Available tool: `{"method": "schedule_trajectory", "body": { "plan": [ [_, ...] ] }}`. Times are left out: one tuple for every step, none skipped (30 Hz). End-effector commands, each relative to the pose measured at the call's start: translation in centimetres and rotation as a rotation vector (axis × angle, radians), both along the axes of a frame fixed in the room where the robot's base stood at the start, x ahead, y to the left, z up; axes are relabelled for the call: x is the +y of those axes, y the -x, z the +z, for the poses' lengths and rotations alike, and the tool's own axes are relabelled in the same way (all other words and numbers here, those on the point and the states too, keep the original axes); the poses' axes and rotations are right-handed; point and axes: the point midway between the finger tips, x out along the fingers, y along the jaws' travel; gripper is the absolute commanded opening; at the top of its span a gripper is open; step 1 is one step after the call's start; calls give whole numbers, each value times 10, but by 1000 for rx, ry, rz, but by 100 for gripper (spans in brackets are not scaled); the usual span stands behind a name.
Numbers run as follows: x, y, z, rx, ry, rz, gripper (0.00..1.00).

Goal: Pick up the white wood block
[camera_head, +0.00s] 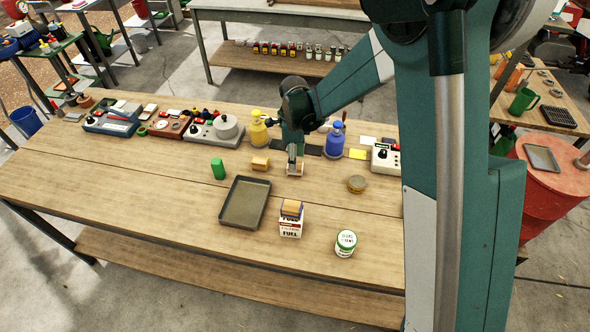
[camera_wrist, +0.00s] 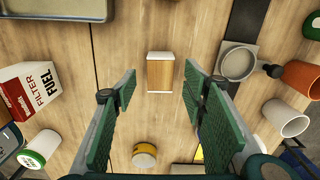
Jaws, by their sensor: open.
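The white wood block (camera_wrist: 160,73), with a wood-brown top and white ends, lies on the workbench in the wrist view, centred ahead of my gripper (camera_wrist: 160,88). My gripper is open, with a green-padded finger on each side and nothing between them. The block appears to be below the fingertips, and no contact shows. In the head view my gripper (camera_head: 295,152) points down over the bench. A small part of the white block (camera_head: 295,171) shows under it; the fingers and arm hide the rest.
A wooden block (camera_head: 261,163) lies left of my gripper, near a green cylinder (camera_head: 218,169). In front are a tray (camera_head: 265,207), a fuel filter box (camera_head: 290,228) and a green-lidded tin (camera_head: 345,243). A round tin (camera_head: 357,184) is right; bottles and instruments line the back.

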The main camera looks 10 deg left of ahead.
Motion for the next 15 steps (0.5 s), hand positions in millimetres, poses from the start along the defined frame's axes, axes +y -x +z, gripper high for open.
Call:
{"method": "schedule_trajectory", "body": {
  "plan": [
    [0,0,0,0,0,0,43],
    [0,0,0,0,0,0,43],
    [0,0,0,0,0,0,43],
    [0,0,0,0,0,0,43],
    [0,0,0,0,0,0,43],
    [0,0,-1,0,0,0,43],
    [0,0,-2,0,0,0,43],
    [0,0,-3,0,0,0,43],
    [0,0,-5,0,0,0,43],
    [0,0,-7,0,0,0,43],
    [-1,0,-9,0,0,0,43],
    [-1,0,-12,0,0,0,43],
    [-1,0,-15,0,0,0,43],
    [-2,0,-18,0,0,0,43],
    [-2,-1,-22,0,0,0,43]
  ]
}}
